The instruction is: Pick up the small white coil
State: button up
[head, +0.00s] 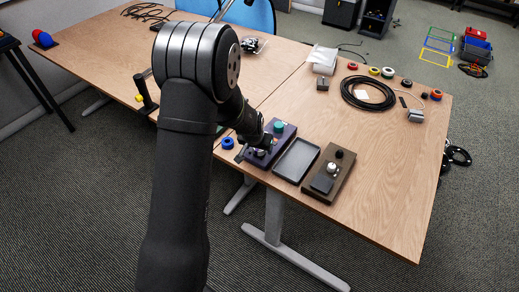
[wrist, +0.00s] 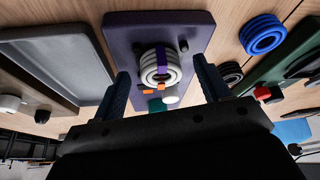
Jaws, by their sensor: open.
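The small white coil (wrist: 175,72), with a purple strap around it, lies on a purple board (wrist: 122,35) in the wrist view. My gripper (wrist: 162,72) is open, with one finger on either side of the coil in this view. I cannot tell how far the fingertips are above the board. In the head view my gripper (head: 262,144) is over the near left part of the purple board (head: 287,133), and the arm hides part of that area.
A grey tray (head: 281,171) and a brown board (head: 322,194) lie right of the purple board. A teal piece (head: 279,127) stands on the purple board. A blue coil (head: 228,143) lies to the left. A large black cable coil (head: 346,95) lies farther back.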

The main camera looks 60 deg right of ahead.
jog(key=shift+d+f, duration=0.15)
jog(key=shift+f, duration=0.3)
jog(key=c, duration=1.2)
jog(key=shift+o, duration=0.2)
jog(key=shift+r, duration=0.1)
jog(key=shift+r, duration=0.5)
jog(key=r, duration=0.2)
jog(key=s+r, duration=0.1)
jog(key=shift+r, duration=0.35)
jog(key=s+a+r, duration=0.2)
jog(key=s+r, duration=0.4)
jog(key=s, duration=0.4)
jog(key=shift+s, duration=0.25)
jog(key=shift+d+r, duration=0.1)
